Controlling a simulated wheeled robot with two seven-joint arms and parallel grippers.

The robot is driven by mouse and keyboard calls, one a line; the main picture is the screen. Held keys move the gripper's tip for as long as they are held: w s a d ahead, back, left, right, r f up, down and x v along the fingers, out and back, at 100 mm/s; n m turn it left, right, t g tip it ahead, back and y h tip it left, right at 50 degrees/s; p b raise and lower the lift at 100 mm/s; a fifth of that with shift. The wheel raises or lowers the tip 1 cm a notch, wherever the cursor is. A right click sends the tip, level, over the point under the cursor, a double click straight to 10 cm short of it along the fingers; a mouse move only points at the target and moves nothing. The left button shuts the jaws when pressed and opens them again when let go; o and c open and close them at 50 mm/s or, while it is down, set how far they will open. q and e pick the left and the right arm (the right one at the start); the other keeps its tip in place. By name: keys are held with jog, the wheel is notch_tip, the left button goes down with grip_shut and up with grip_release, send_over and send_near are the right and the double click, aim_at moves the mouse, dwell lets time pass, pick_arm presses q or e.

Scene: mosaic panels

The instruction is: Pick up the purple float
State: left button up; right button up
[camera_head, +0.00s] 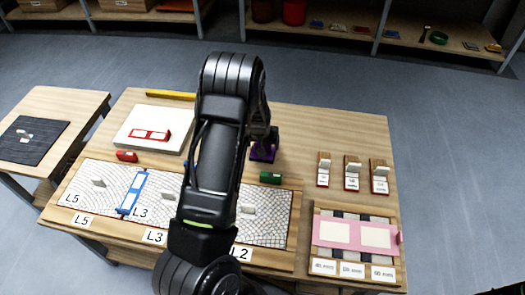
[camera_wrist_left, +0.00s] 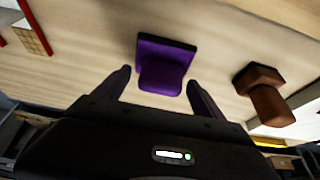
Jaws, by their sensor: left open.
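The purple float (camera_head: 262,152) stands on the wooden table, partly hidden behind my left arm in the head view. It has a flat purple plate with a raised grip, and it shows clearly in the left wrist view (camera_wrist_left: 163,66). My left gripper (camera_wrist_left: 160,90) is open, with one finger on either side of the float's grip. I cannot tell whether the fingers touch it. In the head view the left gripper (camera_head: 264,138) is just above the float. My right gripper is not in view.
A mosaic panel (camera_head: 75,189) lies in front, a white board (camera_head: 130,140) at the back left.

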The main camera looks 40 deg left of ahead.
pick_arm(q)
jog(key=shift+c, duration=0.4)
jog(key=c, duration=1.6)
jog(key=shift+o, duration=0.2)
notch_tip(320, 180, up, 10)
jog(key=shift+r+p, duration=0.1)
jog(key=shift+p, duration=0.4)
